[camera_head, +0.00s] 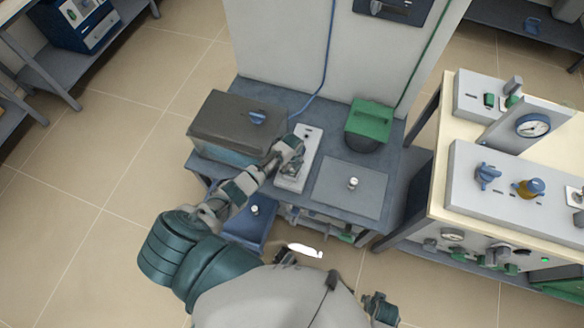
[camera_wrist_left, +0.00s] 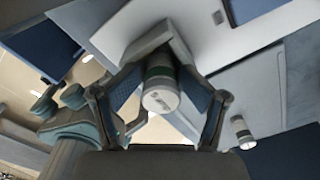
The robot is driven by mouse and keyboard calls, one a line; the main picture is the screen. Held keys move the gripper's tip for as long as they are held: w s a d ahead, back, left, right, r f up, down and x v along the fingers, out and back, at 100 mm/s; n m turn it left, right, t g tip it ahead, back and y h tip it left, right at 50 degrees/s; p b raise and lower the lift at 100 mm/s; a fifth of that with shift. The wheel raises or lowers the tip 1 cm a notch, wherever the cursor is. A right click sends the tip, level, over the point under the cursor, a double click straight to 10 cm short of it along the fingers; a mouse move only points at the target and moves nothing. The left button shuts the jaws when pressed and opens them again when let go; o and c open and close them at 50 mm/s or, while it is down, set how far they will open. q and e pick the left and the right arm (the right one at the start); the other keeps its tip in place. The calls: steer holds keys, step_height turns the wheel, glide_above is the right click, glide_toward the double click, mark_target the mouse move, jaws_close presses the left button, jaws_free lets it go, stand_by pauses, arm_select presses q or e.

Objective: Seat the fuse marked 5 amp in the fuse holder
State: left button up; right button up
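My left gripper (camera_head: 291,160) reaches down over the white fuse holder panel (camera_head: 309,144) on the blue-grey bench. In the left wrist view, the left gripper (camera_wrist_left: 160,80) has its blue pads closed against both sides of a white fuse (camera_wrist_left: 161,99) with a green band. The fuse's end cap faces the camera, and its mark is too small to read. The holder panel (camera_wrist_left: 205,28) lies behind; I cannot tell whether the fuse touches its socket. A second fuse (camera_head: 353,183) stands on the grey plate and shows in the left wrist view (camera_wrist_left: 242,132). My right gripper's fingers do not show.
A grey box (camera_head: 232,118) with a blue knob stands left of the holder. A green-topped container (camera_head: 369,122) stands at the right rear. A blue tray or drawer (camera_head: 240,232) with a small white piece is at the front. A cream bench with gauges fills the right.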

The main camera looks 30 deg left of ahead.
arm_select(q)
step_height(320, 180, up, 12)
steer(key=shift+f, duration=0.15)
stand_by(0.7)
